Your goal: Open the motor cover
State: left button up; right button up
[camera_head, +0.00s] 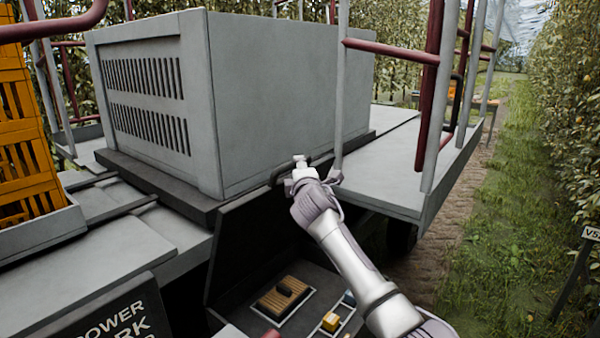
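The motor cover (255,230) is a dark panel in the lower middle. It stands raised and tilted along the left and back of an opening, so the motor bay (300,312) below is exposed. A dark bar-like handle (283,176) shows near its upper edge. My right gripper (316,168) reaches up from the lower right and is at this upper edge, next to the handle. Its fingers are small and partly turned away, so I cannot tell whether they are closed on the handle. My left gripper is not in view.
A large grey housing (270,95) stands behind the cover. A grey platform (390,170) with upright posts and red rails (390,50) is close to the right of my gripper. Yellow crates (25,150) are stacked at left. A grass lane (510,200) runs along the right.

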jog(key=s+d, duration=0.2)
jog(key=s, duration=1)
jog(key=shift+r, duration=0.2)
jog(key=shift+w+d, duration=0.1)
